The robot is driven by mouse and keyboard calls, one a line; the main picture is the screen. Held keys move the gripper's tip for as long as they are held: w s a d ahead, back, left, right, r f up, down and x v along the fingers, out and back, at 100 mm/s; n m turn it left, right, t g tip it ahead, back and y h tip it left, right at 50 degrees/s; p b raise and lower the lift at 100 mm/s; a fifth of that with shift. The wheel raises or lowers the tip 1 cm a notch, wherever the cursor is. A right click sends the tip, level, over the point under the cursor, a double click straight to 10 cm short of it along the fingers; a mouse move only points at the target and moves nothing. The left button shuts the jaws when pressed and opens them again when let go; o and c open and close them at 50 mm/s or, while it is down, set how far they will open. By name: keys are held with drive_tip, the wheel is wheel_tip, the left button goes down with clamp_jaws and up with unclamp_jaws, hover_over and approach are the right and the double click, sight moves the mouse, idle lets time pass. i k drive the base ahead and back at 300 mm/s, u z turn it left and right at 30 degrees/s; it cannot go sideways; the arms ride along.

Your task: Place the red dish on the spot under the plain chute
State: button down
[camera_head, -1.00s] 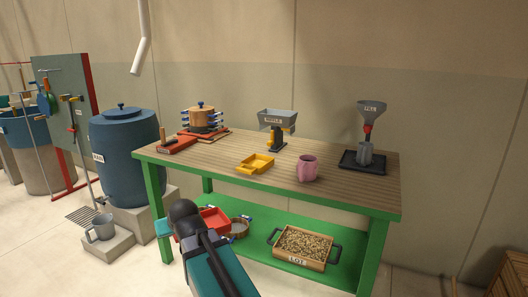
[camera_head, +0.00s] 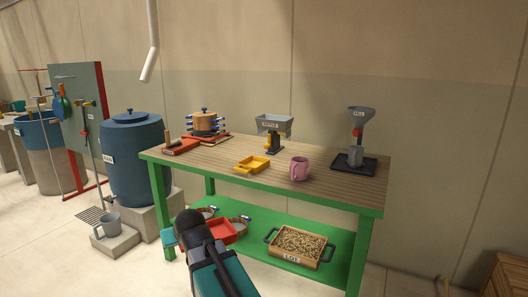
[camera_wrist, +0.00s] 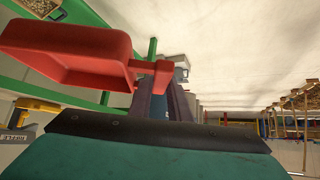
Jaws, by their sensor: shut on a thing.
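My gripper (camera_wrist: 165,98) is shut on the handle of the red dish (camera_wrist: 75,52), which shows large and tilted in the wrist view. In the head view the red dish (camera_head: 222,232) shows beside my arm, in front of the bench's lower shelf and below its top. My gripper's fingers are mostly hidden there by the arm. The riffle (camera_head: 274,125), a grey hopper on a dark stand with a yellow part, stands at the back middle of the bench top. Its plain chute and the spot under it are too small to make out.
A funnel stand (camera_head: 357,140) is at right. The lower shelf holds pans and a bean tray (camera_head: 297,247). Bare wood lies between yellow dish and mug.

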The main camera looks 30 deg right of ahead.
sight(262, 147)
drive_tip(key=u, duration=0.65)
drive_tip(key=i, duration=1.5)
drive_tip(key=z, duration=0.5)
drive_tip(key=i, duration=0.7)
drive_tip(key=z, duration=0.35)
